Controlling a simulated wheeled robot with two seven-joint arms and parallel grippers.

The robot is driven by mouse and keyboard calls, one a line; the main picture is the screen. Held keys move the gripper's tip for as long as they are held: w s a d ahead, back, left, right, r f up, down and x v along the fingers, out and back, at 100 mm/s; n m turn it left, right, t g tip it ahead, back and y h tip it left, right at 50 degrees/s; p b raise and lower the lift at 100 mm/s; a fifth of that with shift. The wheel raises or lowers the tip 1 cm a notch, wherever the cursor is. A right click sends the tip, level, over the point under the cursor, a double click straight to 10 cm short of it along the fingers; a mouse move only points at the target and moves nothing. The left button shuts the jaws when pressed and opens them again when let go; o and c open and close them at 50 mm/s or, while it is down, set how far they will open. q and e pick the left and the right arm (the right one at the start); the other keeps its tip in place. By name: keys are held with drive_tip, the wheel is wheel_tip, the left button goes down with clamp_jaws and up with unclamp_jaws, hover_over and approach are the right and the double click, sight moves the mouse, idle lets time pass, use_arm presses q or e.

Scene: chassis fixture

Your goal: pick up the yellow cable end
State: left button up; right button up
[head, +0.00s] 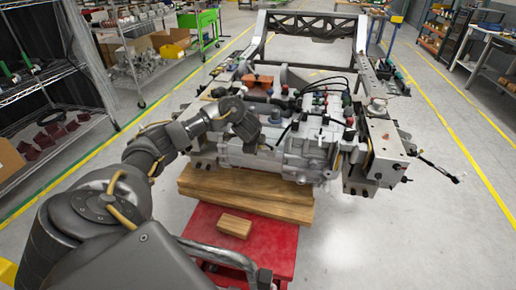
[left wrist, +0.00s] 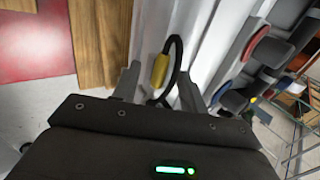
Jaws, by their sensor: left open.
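The yellow cable end (left wrist: 160,70) shows in the left wrist view, with a black cable (left wrist: 178,52) curving away from it beside a pale metal casting. My left gripper (left wrist: 159,88) is open, and the cable end appears between and slightly beyond its two fingers. I cannot tell whether a finger touches it. In the head view my left gripper (head: 243,122) is over the left part of the metal drive unit (head: 285,150); its fingertips and the yellow cable end are hidden there. My right gripper is not in view.
The drive unit sits near wooden boards (head: 250,205) on a red platform (head: 265,250), with a small wood block (head: 235,226) in front. The chassis frame (head: 375,150) rises at the right with loose wires. Shelves (head: 40,80) stand at the left. Floor to the right is clear.

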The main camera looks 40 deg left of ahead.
use_arm(q)
drive_tip(key=shift+c, duration=0.4)
clamp_jaws()
drive_tip(key=w+a+r+p+v, duration=0.1)
drive_tip(key=p+v, duration=0.6)
drive_tip(key=v, duration=0.5)
drive_tip(key=s+d+r+p, duration=0.2)
drive_tip(key=s+d+p, duration=0.2)
drive_tip(key=s+p, duration=0.2)
drive_tip(key=shift+s+d, duration=0.4)
drive_tip(key=shift+s, duration=0.1)
